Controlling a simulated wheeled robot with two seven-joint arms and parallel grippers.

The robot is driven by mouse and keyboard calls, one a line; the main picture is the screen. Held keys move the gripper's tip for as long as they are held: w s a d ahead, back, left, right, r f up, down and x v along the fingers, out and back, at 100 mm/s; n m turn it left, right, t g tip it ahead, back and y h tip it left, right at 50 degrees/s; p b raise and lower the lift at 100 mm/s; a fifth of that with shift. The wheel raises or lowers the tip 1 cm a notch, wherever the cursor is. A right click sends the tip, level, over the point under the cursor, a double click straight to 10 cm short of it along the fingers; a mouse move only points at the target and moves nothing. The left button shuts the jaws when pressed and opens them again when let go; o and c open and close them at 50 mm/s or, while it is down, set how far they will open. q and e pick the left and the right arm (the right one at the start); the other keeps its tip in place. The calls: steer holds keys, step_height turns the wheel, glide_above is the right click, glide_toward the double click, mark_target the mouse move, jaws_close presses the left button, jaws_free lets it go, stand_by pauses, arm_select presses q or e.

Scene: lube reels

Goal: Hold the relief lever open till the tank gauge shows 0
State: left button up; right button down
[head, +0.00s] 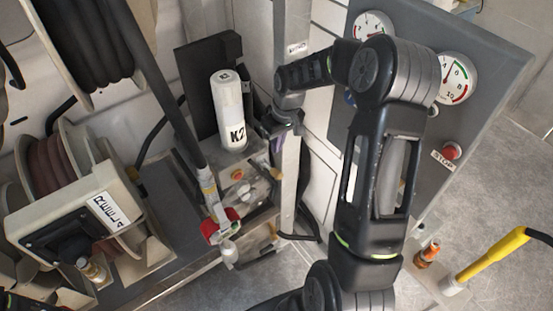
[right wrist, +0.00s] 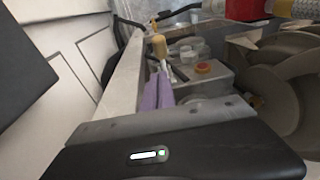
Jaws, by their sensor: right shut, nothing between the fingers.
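My right gripper (head: 275,150) reaches down beside the white post, its purple fingers shut with nothing between them. In the right wrist view the purple fingers (right wrist: 158,92) point at a yellow-tan handle (right wrist: 158,46), which looks like the relief lever. The handle (head: 277,173) also shows just below the fingertips in the head view; I cannot tell whether they touch. Two round gauges, one at the top (head: 373,26) and one at the right (head: 453,78), sit on the grey panel. Their needles are too small to read surely, and no label shows which is the tank's.
A white bottle marked K2 (head: 230,115) stands behind a metal box with an orange button (head: 238,175). Hose reels (head: 60,170) fill the left. A red stop button (head: 451,151) is on the grey panel (head: 480,50). A yellow-handled tool (head: 492,254) lies lower right.

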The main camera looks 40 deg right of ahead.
mark_target(275, 169)
steer(key=f, duration=0.2)
steer(key=f+p, duration=0.1)
steer(key=f, duration=0.1)
steer(key=s+a+f, duration=0.1)
steer(key=f, duration=0.1)
steer(key=shift+f, duration=0.1)
